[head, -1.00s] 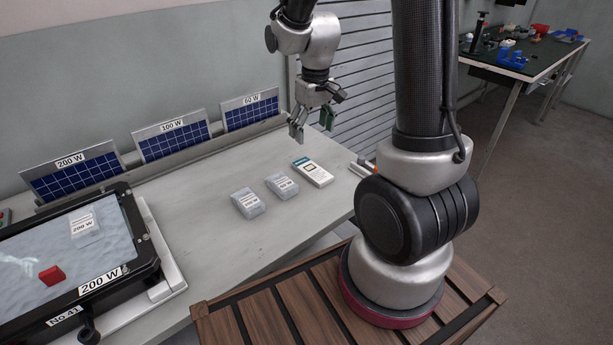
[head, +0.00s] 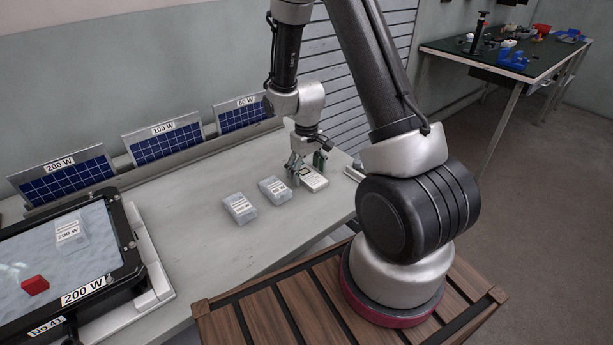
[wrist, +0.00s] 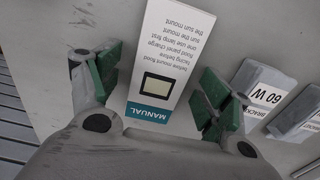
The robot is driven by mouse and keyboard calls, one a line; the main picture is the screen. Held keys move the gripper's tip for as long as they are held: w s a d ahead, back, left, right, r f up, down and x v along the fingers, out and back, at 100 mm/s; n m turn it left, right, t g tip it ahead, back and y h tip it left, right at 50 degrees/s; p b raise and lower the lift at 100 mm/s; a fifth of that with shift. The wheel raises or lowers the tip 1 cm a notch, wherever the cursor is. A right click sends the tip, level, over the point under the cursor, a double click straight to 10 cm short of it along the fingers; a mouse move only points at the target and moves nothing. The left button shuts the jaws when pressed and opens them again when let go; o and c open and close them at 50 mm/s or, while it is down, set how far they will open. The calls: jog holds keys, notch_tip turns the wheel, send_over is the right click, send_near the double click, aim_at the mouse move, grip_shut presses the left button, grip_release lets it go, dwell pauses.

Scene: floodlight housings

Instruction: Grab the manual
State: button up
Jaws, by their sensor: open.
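The manual (wrist: 168,60) is a white booklet with a teal band marked MANUAL and a small picture frame. In the wrist view it lies flat on the table between the fingers of my gripper (wrist: 158,92). The green finger pads stand apart on either side of it, and the gripper is open and empty. In the head view my gripper (head: 307,166) is low over the manual (head: 315,182), and its fingers hide part of the booklet. I cannot tell whether the fingertips touch the table.
Two clear bracket packs lie left of the manual, the nearer one (head: 274,190) close to the gripper and another (head: 240,208) beyond it. A floodlight housing (head: 125,235) stands at the left. Solar panels (head: 163,140) line the back. The middle of the table (head: 190,200) is clear.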

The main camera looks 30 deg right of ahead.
jog(key=shift+c, duration=0.2)
jog(key=c, duration=1)
jog(key=shift+c, duration=0.2)
